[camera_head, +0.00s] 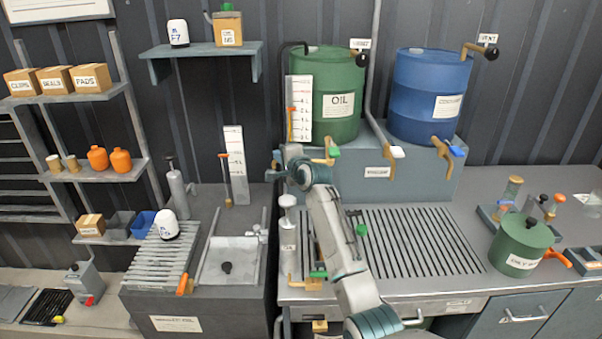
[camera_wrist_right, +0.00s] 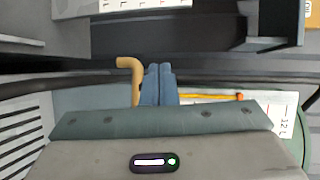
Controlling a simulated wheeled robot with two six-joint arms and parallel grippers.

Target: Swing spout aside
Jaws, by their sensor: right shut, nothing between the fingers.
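My right arm reaches up from the front of the bench, and my right gripper (camera_head: 274,170) is at the lower left of the green oil drum (camera_head: 340,110). In the right wrist view the gripper's fingers (camera_wrist_right: 157,84) are shut together and empty. A tan bent pipe, likely the spout (camera_wrist_right: 130,72), stands just left of the fingers; I cannot tell whether they touch. In the head view a tan tap with a green handle (camera_head: 333,152) is under the oil drum. My left gripper is not in view.
A blue drum (camera_head: 430,95) stands right of the oil drum. A white scale (camera_head: 299,108) with an orange pointer is close above my gripper. A green can (camera_head: 520,245) stands at the right.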

